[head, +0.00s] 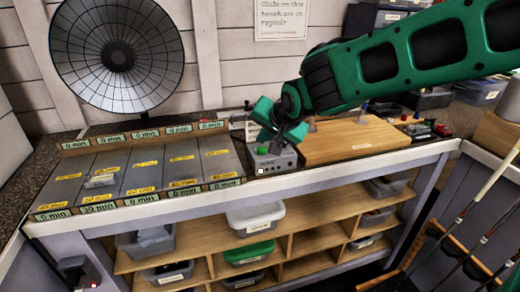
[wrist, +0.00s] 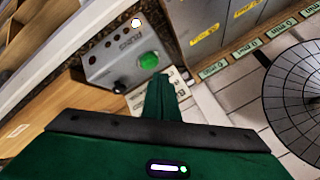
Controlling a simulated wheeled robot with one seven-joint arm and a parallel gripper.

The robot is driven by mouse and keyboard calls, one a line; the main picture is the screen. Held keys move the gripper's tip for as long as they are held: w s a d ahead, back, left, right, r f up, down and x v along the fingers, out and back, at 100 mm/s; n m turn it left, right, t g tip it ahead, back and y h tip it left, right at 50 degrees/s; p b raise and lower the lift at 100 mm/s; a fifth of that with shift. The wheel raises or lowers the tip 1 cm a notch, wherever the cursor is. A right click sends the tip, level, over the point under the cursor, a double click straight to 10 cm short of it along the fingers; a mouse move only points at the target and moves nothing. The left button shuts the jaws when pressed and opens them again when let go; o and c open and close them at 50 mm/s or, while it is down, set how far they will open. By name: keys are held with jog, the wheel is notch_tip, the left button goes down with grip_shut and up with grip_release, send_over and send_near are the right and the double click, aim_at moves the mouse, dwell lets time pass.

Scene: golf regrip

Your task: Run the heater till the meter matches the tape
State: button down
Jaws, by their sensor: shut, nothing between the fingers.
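A grey control box (head: 273,160) stands on the bench right of the grey lanes; it has a green button (wrist: 149,61) and a white lit spot (wrist: 135,22). My gripper (head: 281,132) is shut and empty just above the box; in the wrist view its fingers (wrist: 163,95) point toward the button, and contact cannot be told. A round dark dish with a wire grille (head: 118,58), possibly the heater, stands behind the lanes. Yellow tape labels (head: 140,190) mark the lanes. Pale green minute readouts (head: 142,199) line their front and back edges; most seem to read 0 min.
A small grey labelled piece (head: 100,181) lies on a left lane. A wooden board (head: 345,141) lies right of the box. Bins (head: 249,252) fill the shelves below, and club shafts (head: 470,205) lean at the right. A sign (head: 281,18) hangs behind.

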aim_at(263, 151)
jog(key=shift+f, duration=0.1)
jog(key=shift+f, duration=0.3)
jog(key=shift+f, duration=0.5)
dwell(1.0)
jog(key=shift+r, duration=0.95)
jog(key=shift+r, duration=2.5)
